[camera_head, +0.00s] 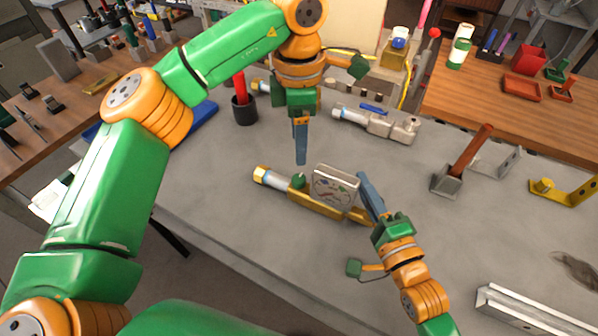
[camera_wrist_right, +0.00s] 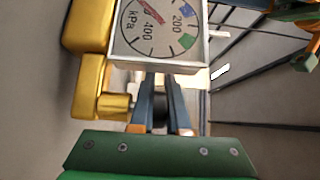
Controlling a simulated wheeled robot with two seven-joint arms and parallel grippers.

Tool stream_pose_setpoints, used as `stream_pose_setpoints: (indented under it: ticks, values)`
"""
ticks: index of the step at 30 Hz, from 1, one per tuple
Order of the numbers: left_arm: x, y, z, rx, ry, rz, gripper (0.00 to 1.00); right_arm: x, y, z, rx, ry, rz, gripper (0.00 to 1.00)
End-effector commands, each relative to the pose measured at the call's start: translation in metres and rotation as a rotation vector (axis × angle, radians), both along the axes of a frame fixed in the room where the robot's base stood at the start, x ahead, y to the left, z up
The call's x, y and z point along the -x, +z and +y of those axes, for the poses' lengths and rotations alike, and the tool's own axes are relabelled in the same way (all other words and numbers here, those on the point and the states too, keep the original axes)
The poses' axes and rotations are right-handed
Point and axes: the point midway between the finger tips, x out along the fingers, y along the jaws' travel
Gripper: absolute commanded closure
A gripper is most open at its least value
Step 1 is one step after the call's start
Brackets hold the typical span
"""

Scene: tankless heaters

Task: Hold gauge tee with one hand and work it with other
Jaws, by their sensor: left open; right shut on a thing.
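The gauge tee (camera_head: 325,208) is a brass-coloured body with a pale clear section and yellow end at its left, a green knob on top and a square dial gauge (camera_head: 334,185). It is over the grey bench; I cannot tell whether it touches it. My right gripper (camera_head: 368,192) is shut on the tee at its right end, beside the gauge. In the right wrist view the gauge face (camera_wrist_right: 157,28) reads kPa, and the brass body (camera_wrist_right: 88,60) shows left of the fingers. My left gripper (camera_head: 300,158) is open and empty, pointing down above and behind the tee.
A silver valve fitting (camera_head: 385,124) lies behind. A black cup (camera_head: 244,109) stands at back left. A wooden-handled tool (camera_head: 465,162), a yellow bracket (camera_head: 562,190) and a metal channel (camera_head: 530,308) lie on the right. The bench (camera_head: 240,215) left of the tee is clear.

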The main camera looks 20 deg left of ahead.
Motion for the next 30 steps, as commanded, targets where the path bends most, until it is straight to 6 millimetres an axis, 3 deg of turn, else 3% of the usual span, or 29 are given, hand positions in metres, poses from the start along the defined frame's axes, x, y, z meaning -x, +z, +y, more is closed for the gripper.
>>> stream_pose_setpoints:
  ticks: [6, 10, 15, 22, 30]
  values:
    - [0.001, -0.059, 0.0, 0.0, -0.003, 0.005, 0.33, 0.0, 0.0, 0.0, 0.0, 0.0, 0.0, 1.0]
    - [0.001, -0.085, 0.0, 0.0, -0.004, 0.004, 0.33, 0.0, 0.0, 0.0, 0.0, 0.0, 0.0, 1.0]
    - [0.001, -0.101, 0.0, 0.0, -0.004, 0.002, 0.33, 0.0, 0.0, 0.0, 0.0, 0.0, 0.0, 1.0]
    - [0.0, -0.102, 0.0, 0.0, -0.005, 0.001, 0.33, 0.0, 0.0, 0.0, 0.0, 0.0, 0.0, 1.0]
    - [0.0, -0.101, 0.0, 0.0, -0.005, 0.001, 1.0, 0.0, 0.0, 0.0, 0.0, 0.0, 0.0, 1.0]
